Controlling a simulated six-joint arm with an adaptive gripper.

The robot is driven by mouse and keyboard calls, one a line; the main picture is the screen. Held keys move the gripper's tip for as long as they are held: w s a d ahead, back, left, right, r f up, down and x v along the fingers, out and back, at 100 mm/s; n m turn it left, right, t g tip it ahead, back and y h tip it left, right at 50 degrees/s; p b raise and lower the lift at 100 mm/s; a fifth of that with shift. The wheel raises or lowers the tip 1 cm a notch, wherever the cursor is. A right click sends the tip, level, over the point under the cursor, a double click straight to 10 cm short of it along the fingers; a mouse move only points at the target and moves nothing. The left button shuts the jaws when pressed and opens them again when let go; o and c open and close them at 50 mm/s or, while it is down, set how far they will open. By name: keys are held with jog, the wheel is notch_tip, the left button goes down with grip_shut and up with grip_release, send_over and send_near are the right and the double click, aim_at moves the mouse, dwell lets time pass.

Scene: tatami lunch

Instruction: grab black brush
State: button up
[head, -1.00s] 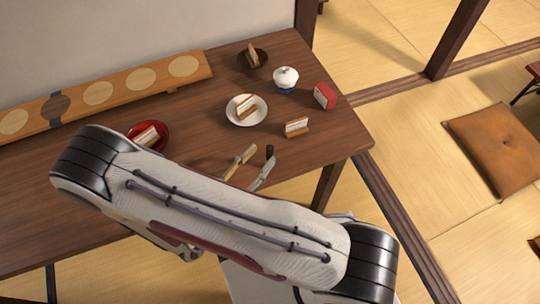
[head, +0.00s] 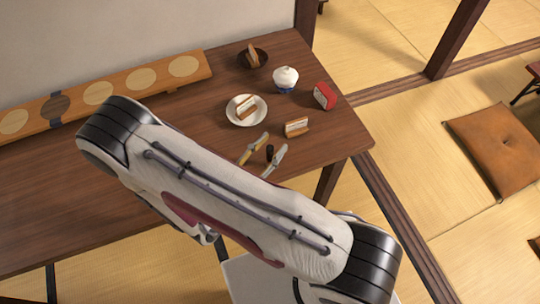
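A small dark upright object, which I take to be the black brush (head: 269,152), stands near the front right of the table. Only its short dark upper part shows clearly. My gripper (head: 276,141) shows two separated fingers, one yellowish on the left and one pale on the right. The dark object appears between them in the head view, with a gap on each side. The gripper is open and holds nothing that I can see. My arm hides the gripper's base, and I cannot tell its exact height over the table.
On the dark wooden table (head: 210,135) a cake slice (head: 296,126) stands close to the fingers. A white plate (head: 233,118) with cake, a lidded bowl (head: 286,79), a red box (head: 325,96) and a dark bowl (head: 264,59) with cake lie beyond. A long wooden board (head: 150,82) lies along the wall.

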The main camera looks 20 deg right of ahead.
grip_shut()
jog(key=shift+r, duration=0.1)
dwell(0.4)
jog(key=shift+r, duration=4.9)
